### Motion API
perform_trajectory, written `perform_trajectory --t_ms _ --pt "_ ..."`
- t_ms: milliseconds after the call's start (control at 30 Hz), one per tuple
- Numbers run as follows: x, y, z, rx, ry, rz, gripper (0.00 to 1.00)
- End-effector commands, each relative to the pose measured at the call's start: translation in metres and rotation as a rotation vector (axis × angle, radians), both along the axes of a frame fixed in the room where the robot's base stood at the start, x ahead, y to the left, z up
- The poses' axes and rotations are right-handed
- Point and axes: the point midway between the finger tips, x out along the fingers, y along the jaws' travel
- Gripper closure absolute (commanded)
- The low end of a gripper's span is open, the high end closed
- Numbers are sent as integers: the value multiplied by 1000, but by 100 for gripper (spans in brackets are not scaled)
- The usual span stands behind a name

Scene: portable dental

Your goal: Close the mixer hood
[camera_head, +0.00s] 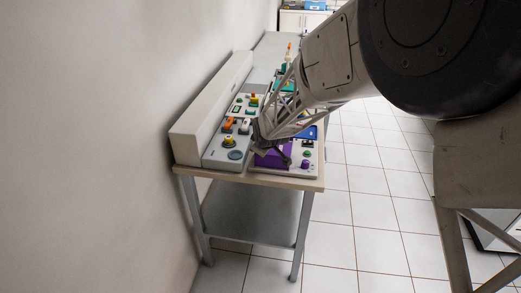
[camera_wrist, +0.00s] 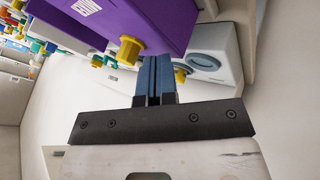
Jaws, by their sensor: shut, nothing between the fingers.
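The mixer's purple hood (camera_head: 272,158) is at the near end of the bench in the head view, partly behind my arm. In the wrist view the purple hood (camera_wrist: 165,18) fills the top, with a white label and a yellow knob (camera_wrist: 129,50) on its edge. My gripper (camera_wrist: 155,60) is shut and empty, its blue-grey fingertips close to the hood's lower edge, just right of the yellow knob. I cannot tell whether they touch. In the head view my gripper (camera_head: 260,140) is small and dark beside the hood. How far the hood is open is unclear.
A grey device with a round dial (camera_head: 236,155) stands left of the mixer; it also shows in the wrist view (camera_wrist: 210,52). Several coloured small devices line the bench (camera_head: 300,181) farther back. A long pale box (camera_head: 212,105) runs along the wall.

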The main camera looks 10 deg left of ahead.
Motion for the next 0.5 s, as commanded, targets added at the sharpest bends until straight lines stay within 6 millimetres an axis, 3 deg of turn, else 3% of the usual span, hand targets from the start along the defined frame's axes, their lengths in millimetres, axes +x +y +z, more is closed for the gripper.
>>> perform_trajectory --t_ms 200,500 --pt "15 -4 0 0 -1 -1 100" --pt "17 -5 0 1 0 -1 100"
